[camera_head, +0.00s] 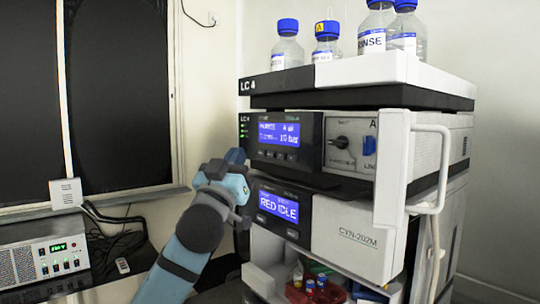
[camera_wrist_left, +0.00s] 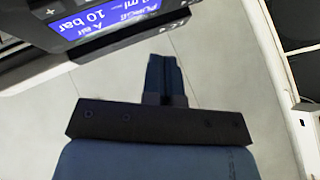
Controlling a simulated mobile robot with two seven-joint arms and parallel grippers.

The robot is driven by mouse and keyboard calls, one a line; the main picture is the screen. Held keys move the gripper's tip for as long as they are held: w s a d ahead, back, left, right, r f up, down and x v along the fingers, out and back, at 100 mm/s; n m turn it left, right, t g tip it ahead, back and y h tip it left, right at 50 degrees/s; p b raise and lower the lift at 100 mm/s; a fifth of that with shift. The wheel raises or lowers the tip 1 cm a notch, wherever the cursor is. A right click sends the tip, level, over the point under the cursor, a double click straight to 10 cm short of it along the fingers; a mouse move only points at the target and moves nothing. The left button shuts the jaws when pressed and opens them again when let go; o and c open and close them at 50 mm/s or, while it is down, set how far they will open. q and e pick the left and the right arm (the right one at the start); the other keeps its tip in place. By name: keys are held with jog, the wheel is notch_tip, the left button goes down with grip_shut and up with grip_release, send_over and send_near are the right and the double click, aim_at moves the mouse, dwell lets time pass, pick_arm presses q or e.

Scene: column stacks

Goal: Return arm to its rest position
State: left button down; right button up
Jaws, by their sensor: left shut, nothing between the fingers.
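My left arm comes in from the bottom left in the head view. Its gripper (camera_head: 235,156) is just left of the stacked instrument, near the front of the upper display module (camera_head: 310,137). In the left wrist view the two fingers of the gripper (camera_wrist_left: 164,75) lie together, shut and empty, over a plain pale background. The upper module's blue screen (camera_wrist_left: 100,15) shows at the top left of that view, apart from the fingers. My right gripper is not in view.
The lower module (camera_head: 340,230) reads RED IDLE. Bottles (camera_head: 288,45) stand on the top tray. A white handle (camera_head: 437,165) juts out at right. A vial drawer (camera_head: 315,285) is low in the stack. A power box (camera_head: 45,262) sits at left below dark windows.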

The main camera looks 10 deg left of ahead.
pick_arm(q)
jog(key=s+f+m+g, duration=0.1)
jog(key=s+f+g, duration=0.25)
jog(key=f, duration=1.65)
jog(key=s+f+g, duration=0.2)
jog(key=f+g, duration=0.2)
jog(key=f, duration=1.6)
jog(key=s+f+g+p, duration=0.1)
jog(key=s+f+g, duration=0.5)
jog(key=s+f, duration=2)
jog(key=shift+s+d+m, duration=0.25)
jog(key=shift+s+m, duration=0.15)
jog(key=shift+s, duration=0.15)
jog(key=shift+g, duration=0.25)
